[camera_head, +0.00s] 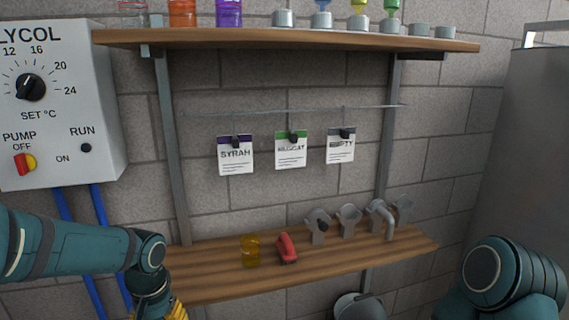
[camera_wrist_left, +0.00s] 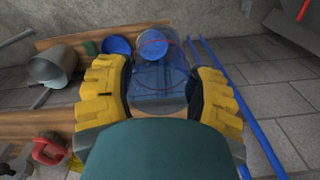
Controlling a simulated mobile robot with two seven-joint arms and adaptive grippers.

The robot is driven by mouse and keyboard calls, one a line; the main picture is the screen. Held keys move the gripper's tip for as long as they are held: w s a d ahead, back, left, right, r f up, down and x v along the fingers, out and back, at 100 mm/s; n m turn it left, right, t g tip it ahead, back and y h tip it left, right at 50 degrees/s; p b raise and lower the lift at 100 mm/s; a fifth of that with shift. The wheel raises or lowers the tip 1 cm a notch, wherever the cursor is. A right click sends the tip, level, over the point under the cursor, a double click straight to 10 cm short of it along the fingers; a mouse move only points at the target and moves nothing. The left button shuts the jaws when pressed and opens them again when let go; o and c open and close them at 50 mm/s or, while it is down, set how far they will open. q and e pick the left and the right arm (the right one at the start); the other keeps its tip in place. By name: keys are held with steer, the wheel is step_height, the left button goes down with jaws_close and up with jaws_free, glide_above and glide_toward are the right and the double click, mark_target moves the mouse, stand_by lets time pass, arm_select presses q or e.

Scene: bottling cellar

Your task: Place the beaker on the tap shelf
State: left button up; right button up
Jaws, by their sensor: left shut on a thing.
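My left gripper (camera_head: 178,312) shows only partly at the bottom edge of the head view, below the left end of the lower shelf. In the left wrist view its yellow fingers (camera_wrist_left: 161,70) are shut on a clear, bluish beaker (camera_wrist_left: 160,92) with a red line near its far end. The held beaker is out of frame in the head view. The lower wooden shelf (camera_head: 335,268) carries grey tap-like fittings (camera_head: 348,217) on its right half. My right gripper is out of view; only part of that arm shows at lower right.
On the lower shelf stand an amber jar (camera_head: 250,251) and a red clamp-like tool (camera_head: 287,248); its front left is bare. An upper shelf (camera_head: 290,40) holds jars and metal-based items. A control box (camera_head: 60,105) and blue hoses (camera_head: 100,215) are at left. A grey bucket (camera_head: 358,306) is below.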

arm_select(q)
steer(key=w+d+f, duration=0.3)
steer(key=d+f, duration=0.5)
steer(key=s+f, duration=0.4)
steer(key=f, duration=0.2)
steer(key=shift+s+f, duration=0.15)
